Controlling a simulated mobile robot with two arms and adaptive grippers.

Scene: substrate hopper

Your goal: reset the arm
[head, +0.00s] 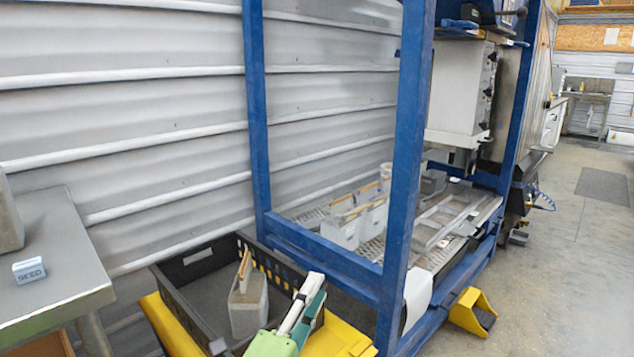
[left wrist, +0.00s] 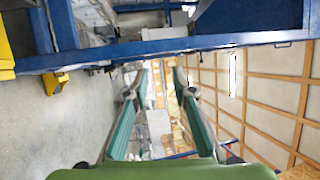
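My left gripper (head: 312,288) shows at the bottom centre of the head view, green at its base with teal and pale fingers. It is in front of the right part of a black crate, and its tips point up and away. In the left wrist view its two fingers (left wrist: 160,76) stand apart with nothing between them. It is open and empty. I cannot tell from these views whether it touches the crate. My right arm and gripper are not in view.
The black crate (head: 178,300) holds a grey container (head: 246,306) with a wooden-edged piece. A blue frame (head: 408,150) stands close to the right, with more containers (head: 350,222) inside.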

